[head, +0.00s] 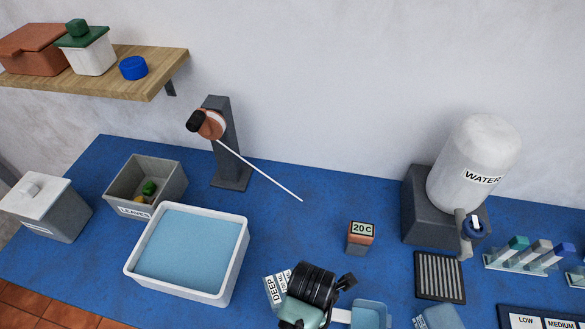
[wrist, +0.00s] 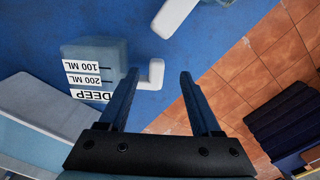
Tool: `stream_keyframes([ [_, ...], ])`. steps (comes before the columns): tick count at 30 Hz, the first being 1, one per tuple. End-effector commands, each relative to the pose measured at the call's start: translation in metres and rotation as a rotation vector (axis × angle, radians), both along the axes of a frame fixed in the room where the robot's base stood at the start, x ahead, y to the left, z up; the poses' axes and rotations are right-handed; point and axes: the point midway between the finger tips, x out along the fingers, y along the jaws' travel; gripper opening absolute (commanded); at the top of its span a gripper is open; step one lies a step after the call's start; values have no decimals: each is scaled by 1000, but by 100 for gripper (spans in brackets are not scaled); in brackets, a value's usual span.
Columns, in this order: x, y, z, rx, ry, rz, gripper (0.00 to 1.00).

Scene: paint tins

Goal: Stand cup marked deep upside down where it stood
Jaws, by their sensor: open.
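The cup marked deep (wrist: 95,50) is a pale blue-green block with a white handle (wrist: 155,75). In the wrist view its label's words are inverted, with 100 ML towards the flat closed-looking face, so it appears to stand upside down on the blue bench. In the head view its label (head: 276,289) shows beside my dark wrist, which hides most of the cup. My gripper (wrist: 158,74) is open. The handle shows between its fingers, and the left finger overlaps the cup's edge. I cannot tell whether they touch.
A white tub of pale blue liquid (head: 242,262) stands left of the cup. Another cup (head: 370,314) is close on the right. A display block (head: 361,236) and dark grille (head: 440,276) are further back. The bench's front edge and tiled floor (wrist: 265,70) are near.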

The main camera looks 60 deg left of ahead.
Motion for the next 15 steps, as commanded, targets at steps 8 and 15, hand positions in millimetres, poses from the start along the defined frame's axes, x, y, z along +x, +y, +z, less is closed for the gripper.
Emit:
stream_keyframes([
  [8, -1, 2, -21, -3, 3, -1, 65],
  [15, -1, 4, -52, -1, 1, -1, 65],
])
